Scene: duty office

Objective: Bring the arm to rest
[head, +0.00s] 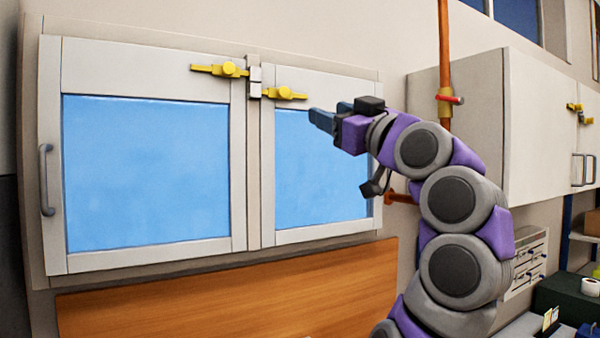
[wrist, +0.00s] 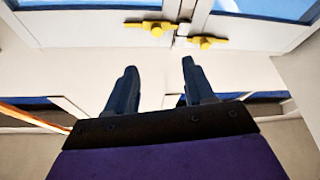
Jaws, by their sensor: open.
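My gripper (head: 322,120) is at the end of my raised arm, in front of the right pane of a two-door wall cabinet. In the wrist view its two dark blue fingers (wrist: 158,88) stand apart with nothing between them. The cabinet (head: 150,67) has light frames and blue panes, and both doors look shut. Two yellow latches, a left one (head: 228,70) and a right one (head: 284,93), sit at the middle seam. In the wrist view the left latch (wrist: 152,27) and right latch (wrist: 206,42) lie beyond the fingertips, apart from them.
A grey handle (head: 46,180) is on the cabinet's left edge. A brown wooden panel (head: 220,300) is below. An orange pipe (head: 444,50) with a red-handled valve (head: 450,99) runs behind my arm. A pale wall cupboard (head: 530,130) stands at right.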

